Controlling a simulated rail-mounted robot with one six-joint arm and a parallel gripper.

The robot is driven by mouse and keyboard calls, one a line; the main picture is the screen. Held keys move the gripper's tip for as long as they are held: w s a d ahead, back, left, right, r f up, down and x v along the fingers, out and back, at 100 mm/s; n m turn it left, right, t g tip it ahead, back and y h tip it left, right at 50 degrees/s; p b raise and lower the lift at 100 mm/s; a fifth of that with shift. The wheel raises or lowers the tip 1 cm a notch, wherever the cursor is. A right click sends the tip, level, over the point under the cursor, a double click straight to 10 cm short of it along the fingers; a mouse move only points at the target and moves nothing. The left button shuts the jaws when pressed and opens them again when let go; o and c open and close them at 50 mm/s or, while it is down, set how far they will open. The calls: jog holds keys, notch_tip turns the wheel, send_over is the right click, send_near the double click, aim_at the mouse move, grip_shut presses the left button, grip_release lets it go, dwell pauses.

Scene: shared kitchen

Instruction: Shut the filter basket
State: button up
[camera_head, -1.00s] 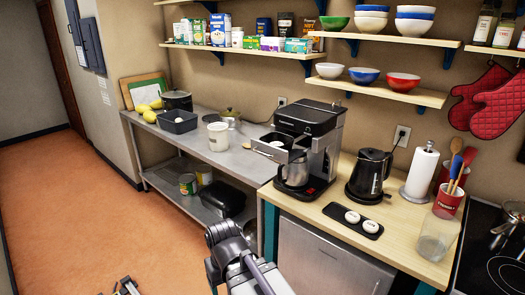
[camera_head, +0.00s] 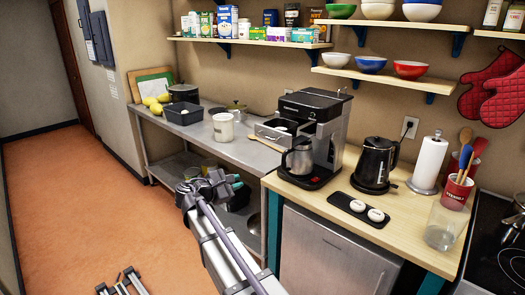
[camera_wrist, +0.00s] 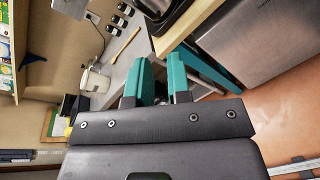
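The filter basket (camera_head: 274,130) sticks out to the left from the upper part of the black and silver coffee machine (camera_head: 312,112), above the carafe (camera_head: 300,158). My gripper (camera_head: 238,184) is below and left of the basket, in front of the counter, apart from the machine. In the wrist view its teal fingers (camera_wrist: 160,72) have a narrow gap with nothing between them. Part of the coffee machine (camera_wrist: 182,10) shows at the top of the wrist view; I cannot make out the basket there.
A white container (camera_head: 223,127) and a wooden utensil (camera_head: 266,144) are on the metal counter (camera_head: 203,132) left of the machine. A black kettle (camera_head: 373,166) and a dark tray (camera_head: 345,203) with white round items are to the right.

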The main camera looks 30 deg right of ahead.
aim_at(263, 137)
jog(key=w+r+n+t+h, duration=0.1)
jog(key=r+n, duration=0.1)
jog(key=w+r+n+h, duration=0.1)
jog(key=r+n, duration=0.1)
jog(key=w+r+n+t+h, duration=0.1)
jog(key=r+n, duration=0.1)
jog(key=n, duration=0.1)
jog(key=shift+w+a+r+t, duration=0.1)
jog(key=shift+a+r+t, duration=0.1)
jog(key=shift+t, duration=0.1)
jog(key=shift+c, duration=1.4)
jog(key=shift+n+h, duration=0.3)
jog(key=shift+n, duration=0.6)
grip_shut()
jog(key=p+x, duration=0.3)
jog(key=x, duration=1.1)
jog(key=shift+w+d, duration=0.1)
jog(key=shift+w, duration=0.1)
